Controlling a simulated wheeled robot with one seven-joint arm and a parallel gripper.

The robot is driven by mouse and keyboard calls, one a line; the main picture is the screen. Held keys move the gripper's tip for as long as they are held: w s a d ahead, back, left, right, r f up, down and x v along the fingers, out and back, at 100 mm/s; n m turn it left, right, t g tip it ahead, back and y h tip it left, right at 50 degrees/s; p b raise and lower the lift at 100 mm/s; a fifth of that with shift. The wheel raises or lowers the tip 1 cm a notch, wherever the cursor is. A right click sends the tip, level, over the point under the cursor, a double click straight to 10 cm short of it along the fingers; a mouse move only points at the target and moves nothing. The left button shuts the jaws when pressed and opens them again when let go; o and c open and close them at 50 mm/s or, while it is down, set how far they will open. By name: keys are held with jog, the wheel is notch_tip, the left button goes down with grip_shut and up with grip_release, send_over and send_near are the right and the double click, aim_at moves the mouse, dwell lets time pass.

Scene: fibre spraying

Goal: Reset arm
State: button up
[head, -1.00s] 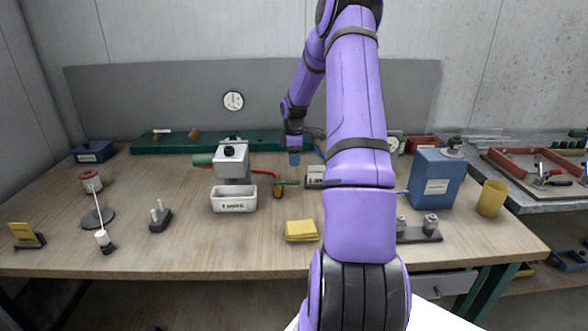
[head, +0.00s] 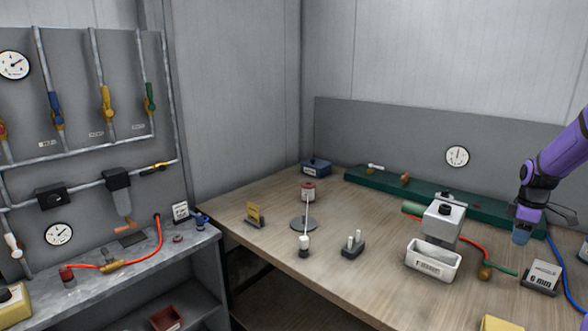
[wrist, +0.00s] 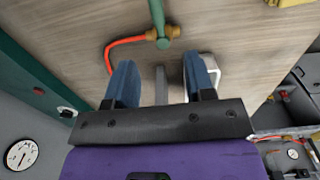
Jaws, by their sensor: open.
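My gripper (head: 522,234) hangs from the purple arm at the right of the head view, above the back part of the workbench (head: 330,285). In the wrist view its two blue fingers are spread, and the gripper (wrist: 160,78) is open with nothing held between them. Below and beyond the fingers, a green tube with a brass fitting (wrist: 163,38) and a red hose (wrist: 112,44) lie over the bench. In the head view, a white machine with a bin (head: 433,262) stands left of my gripper.
A green rail (head: 420,194) runs along the bench's back, near my gripper. A small "6 mm" box (head: 543,276) and a blue hose lie to the right. A round-based stand (head: 304,223) is at left. A valve panel (head: 85,90) and grey side bench (head: 140,262) stand far left.

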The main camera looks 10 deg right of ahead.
jog(key=s+a+r+m+t+h, duration=0.1)
jog(key=s+a+r+m, duration=0.1)
jog(key=a+r, duration=0.9)
jog(key=s+a+r+m+t+h, duration=0.1)
jog(key=s+a+r+m, duration=0.1)
jog(key=a+r, duration=0.95)
jog(key=s+a+r+m+t+y, duration=0.2)
jog(key=s+a+m+t, duration=0.1)
jog(key=s+a, duration=1.7)
jog(key=shift+s+r+m, duration=0.15)
jog(key=shift+s+m, duration=0.45)
jog(key=shift+s, duration=0.05)
